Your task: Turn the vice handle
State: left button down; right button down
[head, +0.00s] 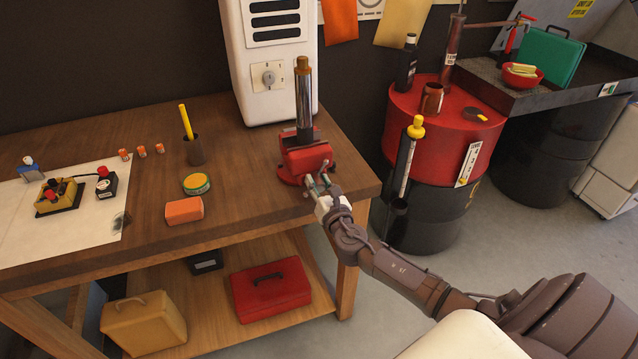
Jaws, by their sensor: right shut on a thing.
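The red vice (303,158) stands near the right end of the wooden workbench. A dark cylinder with a brown top (303,95) stands upright at the vice; whether its jaws clamp it I cannot tell. My right gripper (318,187) is at the front of the vice, where the handle is. It is shut on the vice handle, which is small and mostly hidden by the fingers. My right arm comes in from the lower right. My left gripper is not in view.
The workbench (150,220) holds an orange box (184,211), a green-rimmed tin (196,184), a pen cup (194,151) and a white machine (270,60) behind the vice. A red-topped drum (440,120) stands right of the bench. Toolboxes sit on the lower shelf.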

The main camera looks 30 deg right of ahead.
jog(key=c, duration=1.2)
grip_release()
jog(key=shift+w+r, duration=0.1)
jog(key=shift+r, duration=0.2)
jog(key=o, duration=0.4)
jog(key=shift+w+f, duration=0.1)
jog(key=shift+f, duration=0.2)
jog(key=shift+s, duration=0.2)
jog(key=v, duration=1.1)
jog(key=shift+s+a, duration=0.2)
jog(key=shift+s, duration=0.1)
jog(key=shift+f, duration=0.1)
